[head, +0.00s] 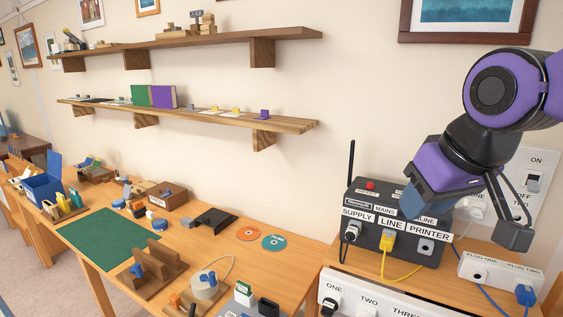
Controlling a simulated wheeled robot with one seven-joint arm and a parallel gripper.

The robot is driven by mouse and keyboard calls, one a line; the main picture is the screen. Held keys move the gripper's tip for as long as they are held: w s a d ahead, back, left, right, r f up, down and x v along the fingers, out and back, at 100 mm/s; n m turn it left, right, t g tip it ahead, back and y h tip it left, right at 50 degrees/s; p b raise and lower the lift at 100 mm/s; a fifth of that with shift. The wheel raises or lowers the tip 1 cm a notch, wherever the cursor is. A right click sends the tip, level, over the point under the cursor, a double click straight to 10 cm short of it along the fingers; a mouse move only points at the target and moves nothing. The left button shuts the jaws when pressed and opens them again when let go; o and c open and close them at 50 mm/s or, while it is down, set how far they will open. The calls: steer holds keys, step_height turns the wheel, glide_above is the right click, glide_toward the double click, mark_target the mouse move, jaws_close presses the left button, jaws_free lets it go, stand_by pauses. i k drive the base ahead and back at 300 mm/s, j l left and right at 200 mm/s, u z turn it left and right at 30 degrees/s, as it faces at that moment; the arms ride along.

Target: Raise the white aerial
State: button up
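A black box (374,200) with labels such as MAINS, LINE and PRINTER stands on the wooden surface at the right. A thin black aerial (351,172) stands upright at its back left corner. I see no white aerial in the head view; my gripper and arm cover the box's upper right part. My gripper (466,219) is in front of and above the box's right side. Its fingers look spread apart, with nothing seen between them. I cannot tell if it touches the box.
A yellow lead (384,262) is plugged into the box's front. A power strip (497,270) with a blue plug (525,294) lies to the right. A wall switch plate (535,180) is behind my arm. A long table holds a green mat (105,242) and discs (274,243).

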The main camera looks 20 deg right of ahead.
mark_target(463, 203)
steer(key=k+j+z, duration=0.1)
steer(key=k+z, duration=0.25)
steer(key=k+j+z, duration=0.1)
steer(key=k+z, duration=0.55)
steer(key=i+l, duration=0.05)
steer(key=i, duration=0.05)
